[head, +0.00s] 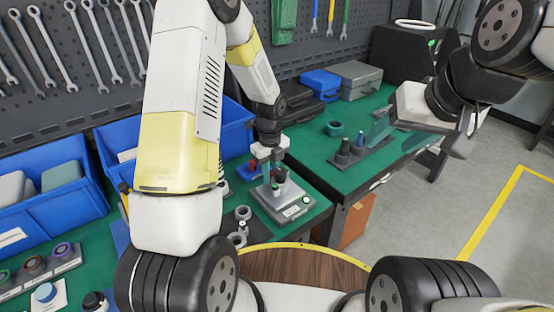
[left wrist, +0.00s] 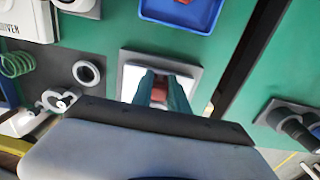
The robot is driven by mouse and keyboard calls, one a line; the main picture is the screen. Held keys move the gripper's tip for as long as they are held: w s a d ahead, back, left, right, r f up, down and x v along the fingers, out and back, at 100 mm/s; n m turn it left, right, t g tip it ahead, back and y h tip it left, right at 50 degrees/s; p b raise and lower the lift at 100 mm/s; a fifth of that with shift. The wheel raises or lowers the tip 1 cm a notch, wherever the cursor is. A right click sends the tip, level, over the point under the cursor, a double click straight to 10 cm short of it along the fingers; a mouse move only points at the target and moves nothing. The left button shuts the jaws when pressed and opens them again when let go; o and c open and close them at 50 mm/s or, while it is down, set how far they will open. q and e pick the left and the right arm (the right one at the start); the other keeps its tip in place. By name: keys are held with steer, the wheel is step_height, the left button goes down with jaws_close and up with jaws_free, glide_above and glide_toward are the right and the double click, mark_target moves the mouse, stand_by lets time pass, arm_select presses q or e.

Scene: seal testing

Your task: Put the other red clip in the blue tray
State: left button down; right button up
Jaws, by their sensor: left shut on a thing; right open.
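My left gripper (head: 275,172) points down over the grey test device (head: 291,209) near the corner of the green bench. In the left wrist view its teal fingers (left wrist: 161,92) are shut on a small red clip (left wrist: 160,93), above the device's pale plate (left wrist: 130,84). Whether the clip touches the plate I cannot tell. The blue tray (left wrist: 180,12) lies beyond the device in that view, with a red item (left wrist: 184,1) in it. The tray is partly hidden behind my left arm in the head view (head: 246,171). My right gripper (head: 385,128) is open above the right bench.
Grey rings (head: 242,213) lie left of the device. Large blue bins (head: 50,215) stand along the back. A gap separates the two benches.

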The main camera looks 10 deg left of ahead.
arm_select(q)
steer(key=shift+r, duration=0.1)
steer(key=shift+r, duration=1.55)
steer(key=shift+r, duration=0.1)
